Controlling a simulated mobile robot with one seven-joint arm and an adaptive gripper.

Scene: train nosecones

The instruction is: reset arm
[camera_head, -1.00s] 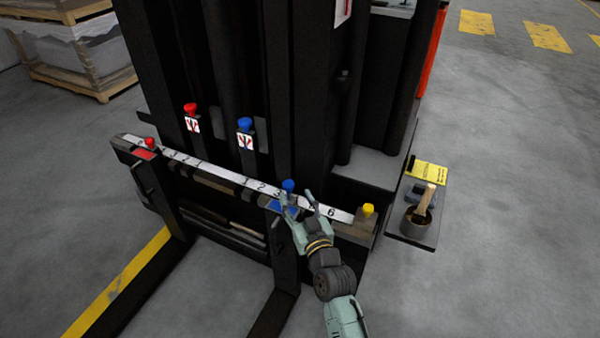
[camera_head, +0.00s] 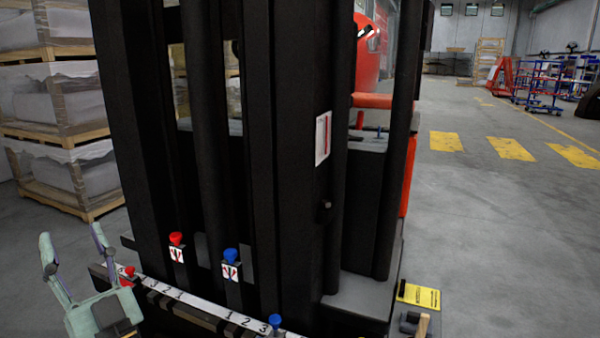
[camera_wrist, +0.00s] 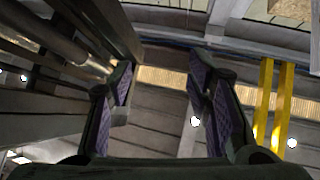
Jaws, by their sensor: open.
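My gripper (camera_head: 72,250) is at the lower left of the head view, fingers pointing up, open and empty. It is in front of the left end of the machine's numbered bar, near a red knob (camera_head: 129,271). The wrist view shows the two spread fingers (camera_wrist: 160,95) with nothing between them and the ceiling beyond. My arm below the gripper is mostly out of the picture.
The black forklift mast (camera_head: 290,150) fills the middle. It carries an upper red knob (camera_head: 176,239), an upper blue knob (camera_head: 231,256) and a lower blue knob (camera_head: 275,320). Wrapped pallets (camera_head: 55,120) stand at the left. Open floor (camera_head: 510,260) lies at the right.

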